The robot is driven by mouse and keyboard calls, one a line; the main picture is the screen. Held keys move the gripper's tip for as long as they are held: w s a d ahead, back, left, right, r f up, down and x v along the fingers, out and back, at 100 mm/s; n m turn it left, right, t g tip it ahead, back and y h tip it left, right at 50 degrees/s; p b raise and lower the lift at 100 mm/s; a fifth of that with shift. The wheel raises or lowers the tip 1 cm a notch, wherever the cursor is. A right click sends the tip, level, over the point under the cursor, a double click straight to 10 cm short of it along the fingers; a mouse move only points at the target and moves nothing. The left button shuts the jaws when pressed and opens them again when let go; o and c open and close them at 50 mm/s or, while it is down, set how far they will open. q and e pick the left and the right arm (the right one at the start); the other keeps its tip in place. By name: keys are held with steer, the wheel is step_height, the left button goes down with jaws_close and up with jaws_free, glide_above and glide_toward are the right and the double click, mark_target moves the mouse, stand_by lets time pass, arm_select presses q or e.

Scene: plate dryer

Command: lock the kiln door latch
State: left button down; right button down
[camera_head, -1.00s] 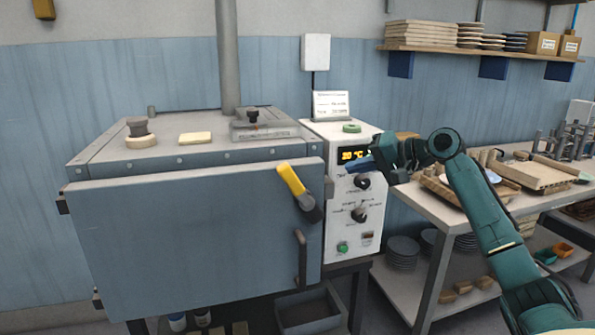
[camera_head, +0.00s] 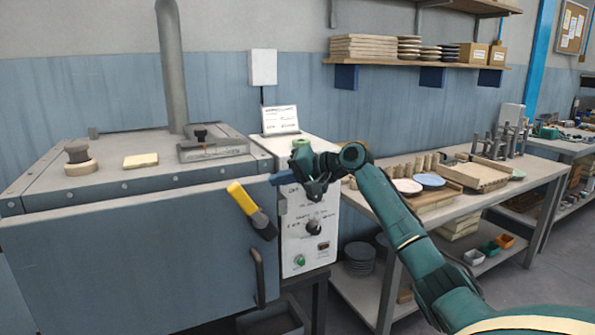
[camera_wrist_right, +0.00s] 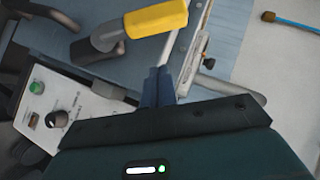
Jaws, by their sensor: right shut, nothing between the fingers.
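The kiln door (camera_head: 120,270) is a flat grey-blue panel that looks closed against the kiln body. Its latch has a yellow grip (camera_head: 241,197) and a dark pivot end (camera_head: 263,226). The latch tilts, with the yellow end up and to the left. In the right wrist view the yellow grip (camera_wrist_right: 156,19) is just beyond my fingertips. My right gripper (camera_head: 280,179) is shut and empty, to the right of the yellow grip and slightly higher in the head view. Its fingers (camera_wrist_right: 158,84) point at the latch and appear apart from it. My left gripper is not in view.
A dark door handle (camera_head: 257,278) is below the latch. The white control panel (camera_head: 300,262) with knobs is right of the door, behind my right gripper. A loaded workbench (camera_head: 540,172) stands at the right. A flue pipe (camera_head: 172,70) rises behind the kiln.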

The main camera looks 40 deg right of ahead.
mark_target(248, 205)
arm_select(q)
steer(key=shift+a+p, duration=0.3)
steer(key=shift+p, duration=0.15)
arm_select(e)
steer(key=shift+w+a+f, duration=0.4)
steer(key=shift+a+f, duration=0.05)
steer(key=shift+a, duration=0.25)
steer(key=shift+w+a+f, duration=0.4)
steer(key=shift+a+f, duration=0.1)
steer(key=shift+a, duration=0.15)
steer(key=shift+w+a+f, duration=0.4)
steer(key=shift+a+f, duration=0.05)
steer(key=shift+a, duration=0.25)
steer(key=shift+d, duration=0.1)
